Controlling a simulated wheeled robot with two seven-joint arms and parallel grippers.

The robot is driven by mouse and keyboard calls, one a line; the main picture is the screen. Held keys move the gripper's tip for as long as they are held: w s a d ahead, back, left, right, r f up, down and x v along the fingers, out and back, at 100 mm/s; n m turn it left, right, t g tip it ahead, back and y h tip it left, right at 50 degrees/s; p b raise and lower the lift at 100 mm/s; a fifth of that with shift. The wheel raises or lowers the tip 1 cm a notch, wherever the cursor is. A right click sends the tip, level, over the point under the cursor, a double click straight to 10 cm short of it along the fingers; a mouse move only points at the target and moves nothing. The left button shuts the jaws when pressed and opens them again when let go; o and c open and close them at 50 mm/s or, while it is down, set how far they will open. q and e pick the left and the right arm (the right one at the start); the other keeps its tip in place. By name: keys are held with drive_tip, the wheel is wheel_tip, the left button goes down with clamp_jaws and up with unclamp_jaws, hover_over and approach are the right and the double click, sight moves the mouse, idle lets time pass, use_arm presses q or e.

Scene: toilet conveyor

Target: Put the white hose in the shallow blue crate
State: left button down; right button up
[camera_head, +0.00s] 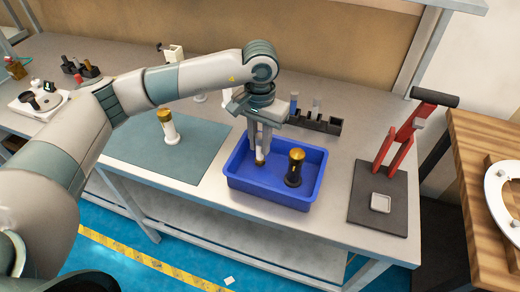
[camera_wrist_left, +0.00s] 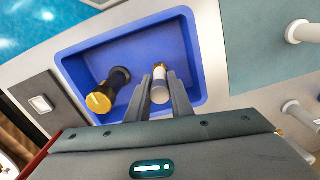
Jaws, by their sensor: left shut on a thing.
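The shallow blue crate (camera_head: 240,183) stands on the grey bench and also shows in the left wrist view (camera_wrist_left: 78,72). The hose is upright between the fingers (camera_wrist_left: 160,92) and inside the crate's outline. Its gold end is low; I cannot tell whether it touches the crate floor. The fingers partly hide it in the head view. My right gripper is not in view.
A black cylinder with a gold top (camera_head: 294,168) stands in the crate, right of the hose. Another white, gold-topped cylinder (camera_head: 170,128) stands on the teal mat (camera_head: 205,150).

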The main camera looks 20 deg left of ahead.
sight(260, 152)
use_arm(q)
drive_tip(key=shift+f, duration=0.1)
wheel_tip(260, 152, down, 3)
drive_tip(key=shift+r+p, duration=0.2)
drive_tip(key=shift+p, duration=0.5)
drive_tip(key=shift+f, duration=0.45)
drive_tip(key=shift+f, duration=0.2)
drive_tip(key=c, duration=1.6)
unclamp_jaws()
drive_tip(key=shift+r, duration=0.1)
